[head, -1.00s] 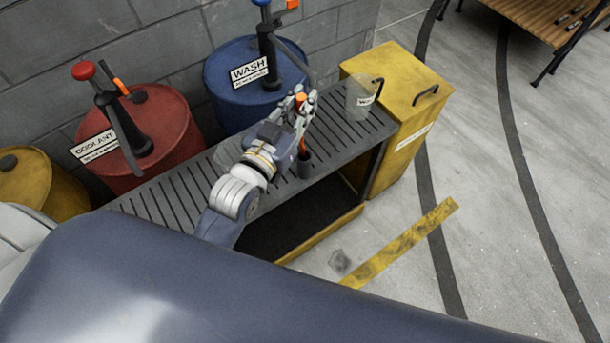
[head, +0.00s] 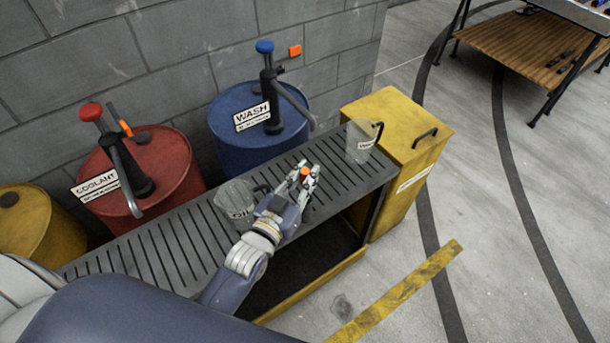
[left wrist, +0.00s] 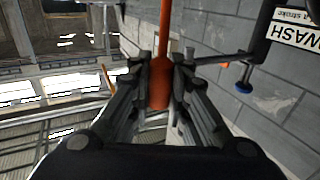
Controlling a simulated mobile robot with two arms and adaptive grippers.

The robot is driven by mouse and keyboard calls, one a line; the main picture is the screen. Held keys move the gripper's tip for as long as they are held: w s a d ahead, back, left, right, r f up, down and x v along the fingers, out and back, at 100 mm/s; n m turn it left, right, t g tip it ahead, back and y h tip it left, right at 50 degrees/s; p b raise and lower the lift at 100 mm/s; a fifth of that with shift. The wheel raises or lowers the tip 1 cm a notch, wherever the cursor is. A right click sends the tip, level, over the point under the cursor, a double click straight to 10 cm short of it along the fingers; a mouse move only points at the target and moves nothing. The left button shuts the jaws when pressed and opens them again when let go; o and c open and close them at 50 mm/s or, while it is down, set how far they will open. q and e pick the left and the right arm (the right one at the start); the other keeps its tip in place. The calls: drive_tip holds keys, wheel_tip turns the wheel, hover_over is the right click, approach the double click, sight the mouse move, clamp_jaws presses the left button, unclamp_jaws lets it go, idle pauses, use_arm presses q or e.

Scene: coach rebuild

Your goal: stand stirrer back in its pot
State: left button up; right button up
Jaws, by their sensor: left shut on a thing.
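My left gripper (head: 298,188) is over the slatted bench top, between two clear jugs. It is shut on the stirrer, whose orange end (head: 305,173) shows between the fingers in the head view. In the left wrist view, the fingers (left wrist: 160,85) close on the stirrer's orange shaft (left wrist: 165,30), with a thicker orange part between them. The stirrer's lower part is hidden by the gripper in the head view. I cannot make out the pot in either current view. My right gripper is not in view.
The slatted bench (head: 180,250) carries a clear jug (head: 236,206) left of the gripper and another (head: 360,141) at right. Behind are a red coolant drum (head: 170,165), a blue wash drum (head: 235,150) and their pumps. A yellow cabinet (head: 400,120) stands at the bench's right end.

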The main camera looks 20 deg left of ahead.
use_arm(q)
drive_tip(key=shift+f, duration=0.1)
drive_tip(key=o, duration=0.8)
drive_tip(key=shift+s+a+b, duration=0.25)
drive_tip(key=shift+s+a, duration=0.15)
drive_tip(key=shift+s, duration=1.55)
drive_tip(key=shift+s+a+b, duration=0.3)
drive_tip(key=shift+s+a, duration=0.05)
drive_tip(key=shift+s, duration=1.65)
drive_tip(key=shift+s+a+b, duration=0.25)
drive_tip(key=shift+s+a, duration=0.15)
drive_tip(key=shift+s, duration=1.55)
